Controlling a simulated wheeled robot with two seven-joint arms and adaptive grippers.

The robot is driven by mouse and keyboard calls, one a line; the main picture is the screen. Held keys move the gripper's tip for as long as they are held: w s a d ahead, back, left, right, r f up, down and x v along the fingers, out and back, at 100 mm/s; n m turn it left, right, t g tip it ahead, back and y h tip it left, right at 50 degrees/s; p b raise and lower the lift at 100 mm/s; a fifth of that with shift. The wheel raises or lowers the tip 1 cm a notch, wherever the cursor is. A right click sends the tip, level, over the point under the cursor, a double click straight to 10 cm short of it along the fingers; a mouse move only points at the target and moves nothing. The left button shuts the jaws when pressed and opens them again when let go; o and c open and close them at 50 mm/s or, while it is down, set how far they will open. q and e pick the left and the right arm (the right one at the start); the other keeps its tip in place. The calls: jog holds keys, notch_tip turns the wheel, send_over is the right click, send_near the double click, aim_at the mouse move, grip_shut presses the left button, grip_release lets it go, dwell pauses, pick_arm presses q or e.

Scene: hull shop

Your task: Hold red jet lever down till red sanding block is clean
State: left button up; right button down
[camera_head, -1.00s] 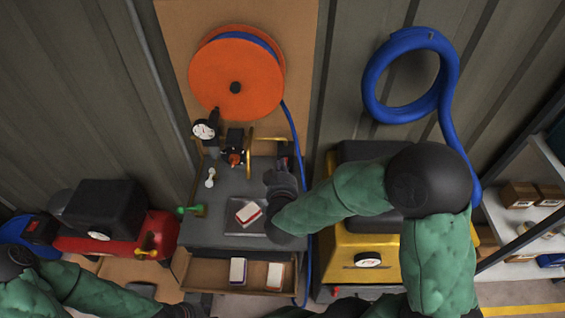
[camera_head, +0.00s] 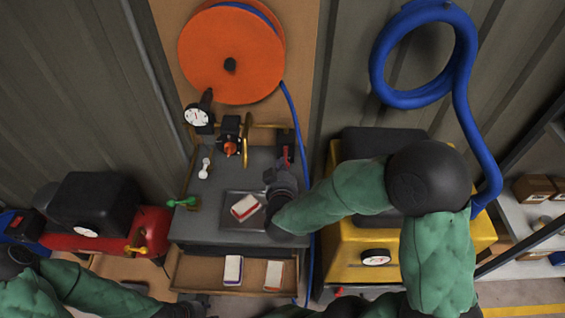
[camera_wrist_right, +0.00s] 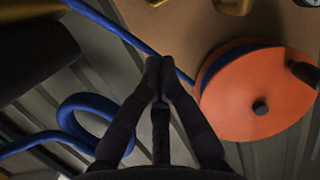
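A sanding block with a red edge and a whitish top (camera_head: 245,207) lies tilted on a grey tray (camera_head: 232,222) on the bench. A small red and black lever (camera_head: 286,152) stands at the bench's back right; I take it for the red jet lever. My right gripper (camera_head: 272,176) is just in front of it, pointing toward it; contact cannot be told. In the right wrist view its fingers (camera_wrist_right: 160,62) are together with nothing seen between them. My left arm comes in at the lower left; its gripper (camera_head: 196,302) is dark and partly cut off at the bottom edge.
An open drawer below holds a purple-edged block (camera_head: 233,270) and an orange-red-edged block (camera_head: 273,276). A green lever (camera_head: 182,202), a red-knobbed valve (camera_head: 230,148) and a gauge (camera_head: 197,116) surround the bench. A yellow machine (camera_head: 350,262) stands right, a red one (camera_head: 85,240) left.

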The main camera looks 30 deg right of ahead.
dwell(0.3)
jog(key=w+d+f+b, duration=0.1)
jog(key=w, duration=0.1)
jog(key=w+d+f+b, duration=0.1)
jog(key=w+f+b, duration=0.1)
jog(key=w+d+f+b, duration=0.1)
jog(key=w+d+f, duration=0.1)
jog(key=shift+w+f, duration=0.1)
jog(key=shift+w, duration=0.3)
jog(key=shift+s+f, duration=0.2)
jog(key=shift+f, duration=0.1)
